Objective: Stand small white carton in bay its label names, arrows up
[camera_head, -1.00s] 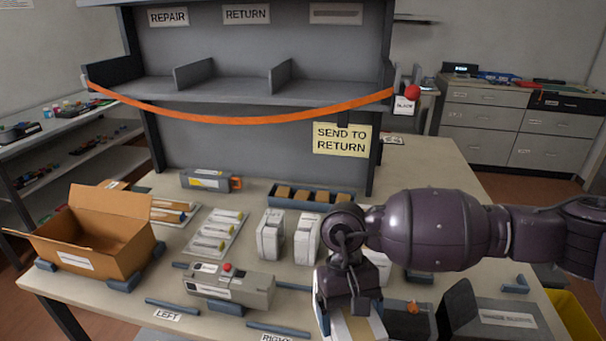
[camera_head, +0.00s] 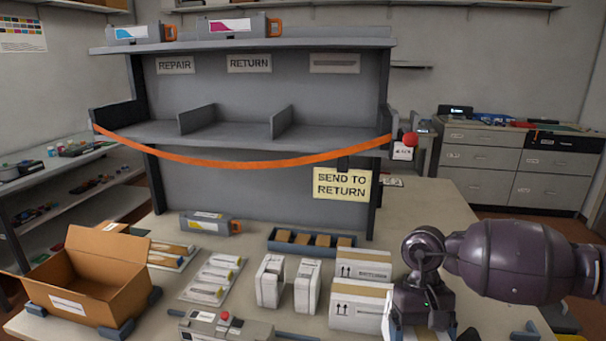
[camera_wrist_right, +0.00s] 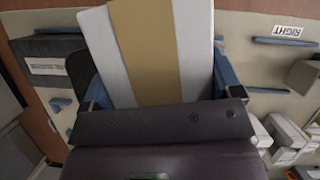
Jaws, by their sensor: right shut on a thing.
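My right gripper (camera_wrist_right: 165,95) is shut on a white carton with a tan tape strip (camera_wrist_right: 150,50), seen close in the right wrist view. No label or arrows show on the carton's visible face. In the head view the right gripper's wrist is at the lower right, and its fingertips are cut off or hidden. The grey shelf (camera_head: 235,133) has three bays under the signs REPAIR (camera_head: 175,65), RETURN (camera_head: 249,63) and a third sign (camera_head: 334,63) whose text is struck out or unreadable. All three bays look empty. My left gripper is out of view.
An orange strap (camera_head: 240,163) sags across the shelf front to a red knob (camera_head: 411,139). A yellow SEND TO RETURN sign (camera_head: 342,184) hangs below. White cartons with up arrows (camera_head: 361,307), smaller white packs (camera_head: 270,280), a blue tray (camera_head: 290,247) and an open cardboard box (camera_head: 85,285) crowd the table.

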